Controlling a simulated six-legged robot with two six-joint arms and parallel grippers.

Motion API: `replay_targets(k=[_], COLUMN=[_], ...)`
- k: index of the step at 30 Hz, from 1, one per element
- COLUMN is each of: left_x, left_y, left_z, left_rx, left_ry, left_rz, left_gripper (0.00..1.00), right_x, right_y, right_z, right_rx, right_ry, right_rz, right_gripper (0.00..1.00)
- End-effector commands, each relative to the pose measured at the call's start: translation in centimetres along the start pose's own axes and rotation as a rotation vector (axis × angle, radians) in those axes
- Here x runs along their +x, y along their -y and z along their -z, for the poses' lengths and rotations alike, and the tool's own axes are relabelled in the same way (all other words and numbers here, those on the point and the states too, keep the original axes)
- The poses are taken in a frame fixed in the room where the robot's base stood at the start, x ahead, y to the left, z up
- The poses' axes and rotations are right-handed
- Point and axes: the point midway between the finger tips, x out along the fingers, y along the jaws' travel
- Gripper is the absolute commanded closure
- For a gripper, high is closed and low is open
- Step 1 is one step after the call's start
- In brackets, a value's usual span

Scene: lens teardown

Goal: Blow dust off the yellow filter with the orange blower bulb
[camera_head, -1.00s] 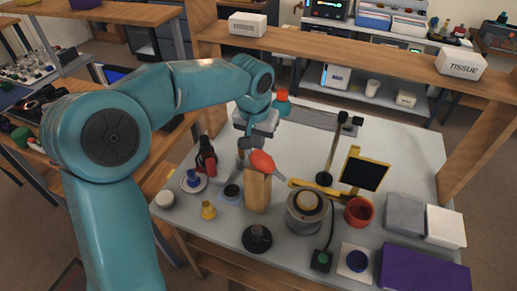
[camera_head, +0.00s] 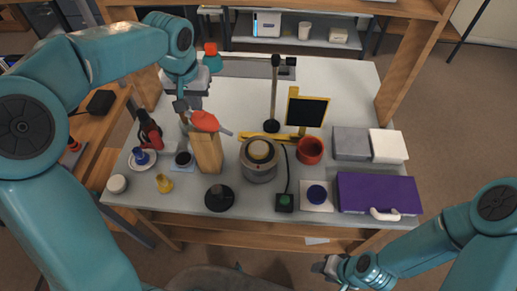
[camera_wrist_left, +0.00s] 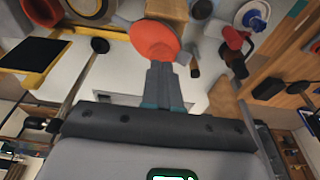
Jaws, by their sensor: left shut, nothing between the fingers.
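The orange blower bulb (camera_head: 205,121) rests on top of an upright wooden block (camera_head: 207,153), its grey nozzle pointing right. A pale yellow disc (camera_head: 259,149), which looks like the yellow filter, sits on a round metal holder (camera_head: 259,172) right of the block. I cannot make out dust on it. My left gripper (camera_head: 181,112) is shut and empty just behind and left of the bulb. In the left wrist view its closed fingers (camera_wrist_left: 165,84) point at the bulb (camera_wrist_left: 154,42); I cannot tell whether they touch. My right gripper (camera_head: 330,267) is low, off the table's front edge; its jaws are unclear.
A black-panelled yellow stand (camera_head: 307,110), a red cup (camera_head: 310,150) and a black post (camera_head: 274,95) stand around the holder. A purple case (camera_head: 378,194) lies front right. A red-and-black tool (camera_head: 149,131) and small yellow cone (camera_head: 164,184) are at left. The rear table is mostly clear.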

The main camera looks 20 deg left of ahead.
Motion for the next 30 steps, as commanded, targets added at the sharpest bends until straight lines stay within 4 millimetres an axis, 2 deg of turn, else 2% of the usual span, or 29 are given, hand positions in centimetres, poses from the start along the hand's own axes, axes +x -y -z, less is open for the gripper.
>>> replay_targets(k=[18,26,30], left_x=[2.7,2.4,1.4], left_y=[0.0,0.0,0.0], left_z=[-0.6,-0.5,-0.3], left_rx=[0.0,0.0,0.0], left_ry=[0.003,0.004,0.004], left_rz=[0.001,0.001,0.0], left_gripper=[1.0,1.0,1.0], right_x=[2.1,1.8,1.0], right_y=[-0.8,-0.6,-0.4], right_z=[0.0,0.0,0.0], right_rx=[0.0,0.0,0.0], right_ry=[0.0,0.0,0.0], right_rz=[0.0,0.0,0.0], right_gripper=[0.57,0.57,0.57])
